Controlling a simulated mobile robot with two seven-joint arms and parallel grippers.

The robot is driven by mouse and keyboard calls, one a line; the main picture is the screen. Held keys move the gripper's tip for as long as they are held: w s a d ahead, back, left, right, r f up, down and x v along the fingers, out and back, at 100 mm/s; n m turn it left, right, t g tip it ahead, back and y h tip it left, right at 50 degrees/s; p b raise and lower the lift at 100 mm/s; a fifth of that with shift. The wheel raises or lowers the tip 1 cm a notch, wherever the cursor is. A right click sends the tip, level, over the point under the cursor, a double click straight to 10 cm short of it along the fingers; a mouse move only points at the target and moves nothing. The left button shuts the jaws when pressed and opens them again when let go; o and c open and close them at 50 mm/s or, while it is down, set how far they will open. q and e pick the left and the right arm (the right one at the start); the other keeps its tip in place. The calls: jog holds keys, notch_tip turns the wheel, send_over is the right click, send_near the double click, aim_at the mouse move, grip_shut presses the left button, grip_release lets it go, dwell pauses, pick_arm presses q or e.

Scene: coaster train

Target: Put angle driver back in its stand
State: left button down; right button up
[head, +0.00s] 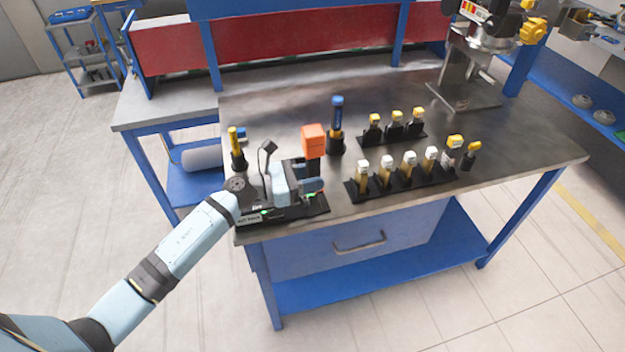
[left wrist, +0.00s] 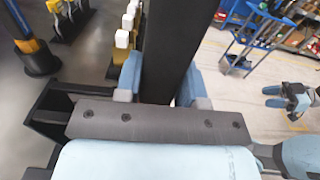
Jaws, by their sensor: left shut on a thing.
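The angle driver, with an orange block (head: 313,139) on top of a dark upright body, stands near the front left of the bench. My left gripper (head: 311,186) is shut on its dark body, which shows between the two light-blue fingers (left wrist: 160,80) in the left wrist view. A black stand base (head: 317,206) with a small green light lies under and beside the gripper. My wrist hides part of the stand, so I cannot tell whether the driver touches it. A light-blue gripper, seemingly my right (left wrist: 288,99), shows small at the right of the left wrist view.
A blue-topped tool (head: 337,125) in a round black holder stands close behind the driver. A yellow-topped tool (head: 235,146) stands to the left. Two black racks (head: 403,184) of yellow- and white-topped pieces are to the right. The bench's front edge is close below.

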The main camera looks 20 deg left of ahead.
pick_arm(q)
jog(key=shift+w+a+r+b, duration=0.1)
jog(key=shift+w+a+b, duration=0.3)
jog(key=shift+w, duration=0.1)
jog(key=shift+w+a+r+b, duration=0.1)
jog(key=shift+w+a+b, duration=0.2)
jog(key=shift+w, duration=0.2)
jog(key=shift+w+a+b, duration=0.45)
jog(key=shift+w+b, duration=0.15)
jog(key=shift+w, duration=0.1)
jog(key=shift+w+a+b, duration=0.45)
jog(key=shift+w+b, duration=0.1)
jog(key=shift+w, duration=0.2)
jog(key=shift+w+a+b, duration=0.45)
jog(key=shift+w+b, duration=0.15)
jog(key=shift+w, duration=0.1)
jog(key=shift+b, duration=0.3)
dwell(0.5)
jog(key=shift+f+b, duration=0.85)
jog(key=shift+b, duration=0.05)
dwell(1.0)
